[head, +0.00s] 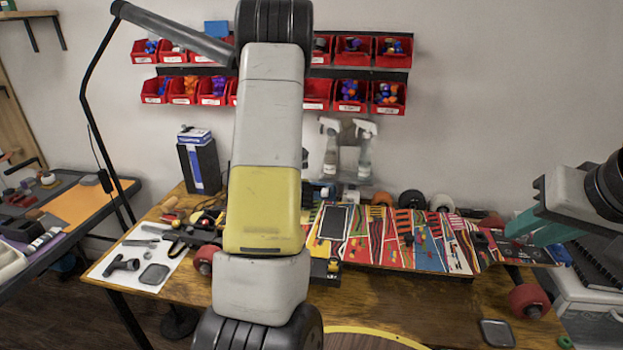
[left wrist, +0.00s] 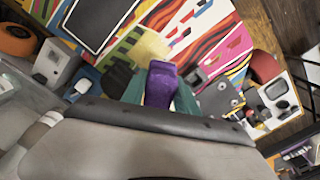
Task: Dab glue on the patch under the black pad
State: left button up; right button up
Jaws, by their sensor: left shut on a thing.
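The skateboard deck (head: 455,250) with colourful graphics lies across the bench. The black pad (head: 334,221) sits on it, just right of my left arm, and shows in the left wrist view (left wrist: 97,20). A pale bare patch (left wrist: 150,46) lies beside the pad there. My left gripper (left wrist: 160,98) is shut on a purple object (left wrist: 160,84), which looks like the glue applicator. Its tip is over the deck near the patch; I cannot tell whether it touches. My left arm hides that gripper in the head view. My right gripper (head: 530,230), with teal fingers apart, is at the deck's right end.
A white mat (head: 125,262) with tools lies at the bench's left. Red wheels (head: 530,300) stick out below the deck. Spray bottles (head: 363,150) and loose wheels stand behind it. A grey tray (head: 497,333) lies at the front right.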

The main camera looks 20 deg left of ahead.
pick_arm(q)
jog(key=shift+r, duration=1.55)
